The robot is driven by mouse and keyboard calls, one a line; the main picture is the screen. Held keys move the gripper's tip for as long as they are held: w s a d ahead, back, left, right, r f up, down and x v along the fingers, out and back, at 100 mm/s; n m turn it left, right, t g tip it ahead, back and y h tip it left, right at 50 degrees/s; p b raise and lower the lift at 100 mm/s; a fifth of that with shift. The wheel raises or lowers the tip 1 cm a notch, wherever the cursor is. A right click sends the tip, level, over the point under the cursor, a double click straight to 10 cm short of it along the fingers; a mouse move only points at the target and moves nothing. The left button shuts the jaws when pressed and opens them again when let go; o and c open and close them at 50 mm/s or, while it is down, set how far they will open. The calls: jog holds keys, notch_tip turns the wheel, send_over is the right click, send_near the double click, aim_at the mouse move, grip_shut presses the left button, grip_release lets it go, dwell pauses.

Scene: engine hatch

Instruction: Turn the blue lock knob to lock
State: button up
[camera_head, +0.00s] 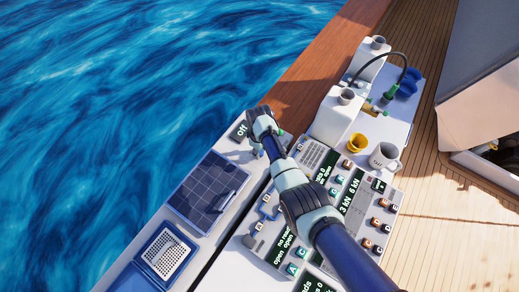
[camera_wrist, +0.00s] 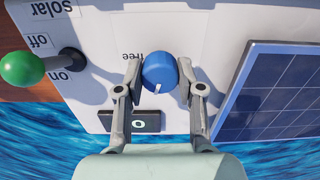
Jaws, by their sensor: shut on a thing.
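The blue lock knob (camera_wrist: 160,72) sits on a white panel (camera_wrist: 112,25) in the wrist view. It is round, with a white mark on its near edge. My gripper (camera_wrist: 160,86) has one finger on each side of the knob and is shut on it. The word "free" is printed on the panel just beyond the knob. A dark display (camera_wrist: 137,121) with a light round symbol lies on the near side of the knob, partly behind my left finger. In the head view, my arm hides the knob, and my gripper reaches down at the panel beside the water.
A green-balled lever (camera_wrist: 22,68) stands left of the knob, by "solar", "off" and "on" labels. A blue-framed solar panel (camera_wrist: 280,95) lies close on the right.

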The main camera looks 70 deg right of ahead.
jog(key=shift+n, duration=1.6)
jog(key=o, duration=1.1)
jog(key=shift+o, duration=0.2)
notch_tip(320, 180, up, 12)
jog(key=shift+w, duration=0.1)
